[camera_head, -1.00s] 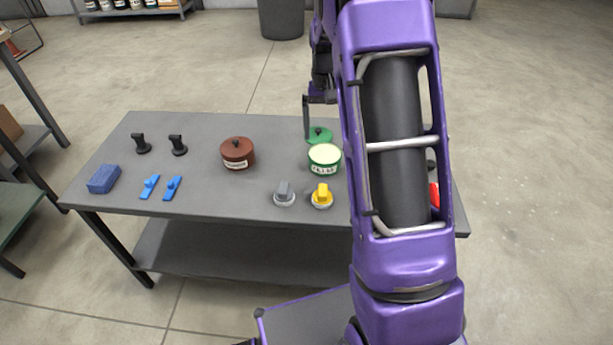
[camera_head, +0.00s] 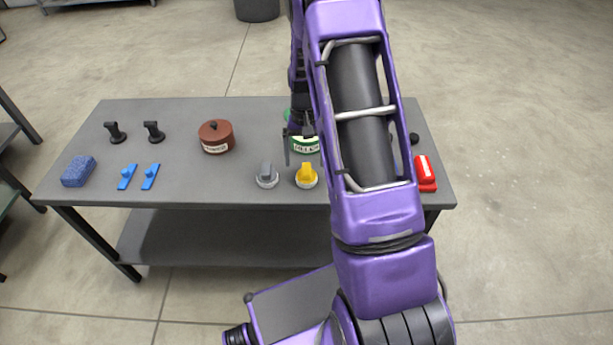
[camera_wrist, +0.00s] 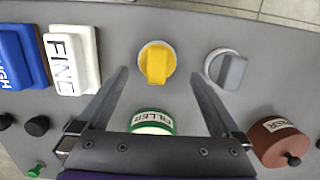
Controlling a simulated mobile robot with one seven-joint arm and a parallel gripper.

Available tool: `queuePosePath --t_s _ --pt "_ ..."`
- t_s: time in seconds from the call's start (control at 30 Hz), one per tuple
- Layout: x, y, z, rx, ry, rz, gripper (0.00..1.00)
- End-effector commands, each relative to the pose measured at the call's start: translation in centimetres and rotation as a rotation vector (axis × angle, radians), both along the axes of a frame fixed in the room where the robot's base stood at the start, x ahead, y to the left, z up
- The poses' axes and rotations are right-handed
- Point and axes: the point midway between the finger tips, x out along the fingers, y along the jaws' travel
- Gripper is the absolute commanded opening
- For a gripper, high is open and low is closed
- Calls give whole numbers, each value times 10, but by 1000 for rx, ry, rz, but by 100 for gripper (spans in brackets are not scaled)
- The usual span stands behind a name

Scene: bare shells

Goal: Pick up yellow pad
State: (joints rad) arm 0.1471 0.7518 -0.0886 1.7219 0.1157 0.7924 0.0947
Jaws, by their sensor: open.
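The yellow pad (camera_head: 306,175), a yellow grip on a pale round disc, sits near the front edge of the grey table (camera_head: 225,185). In the wrist view the yellow pad (camera_wrist: 157,64) appears between and slightly beyond the fingertips. My gripper (camera_head: 299,146) is open and empty, behind the pad and above the table near the green tin. In the wrist view the two fingers of my gripper (camera_wrist: 158,74) are spread wide, with neither seen touching the pad. A similar grey pad (camera_head: 267,175) stands to its left; it also shows in the wrist view (camera_wrist: 228,69).
A green-and-cream tin (camera_wrist: 152,122) lies below the fingers, partly hidden by my gripper. A brown lidded pot (camera_head: 216,137) stands further left. White "FINE" (camera_wrist: 73,59) and blue (camera_wrist: 20,57) blocks lie on the pad's other side. A red block (camera_head: 426,172) is at the table's right.

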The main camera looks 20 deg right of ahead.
Motion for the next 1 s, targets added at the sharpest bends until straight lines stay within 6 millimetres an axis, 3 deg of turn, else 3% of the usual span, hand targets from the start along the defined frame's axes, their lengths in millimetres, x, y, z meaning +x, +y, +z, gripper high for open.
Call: queuePosePath --t_s 0.3,0.6,1.0 --pt "-10 -1 -43 0 1 0 100" --pt "-11 0 -46 0 0 0 98" --pt "-10 0 -46 0 0 0 26"
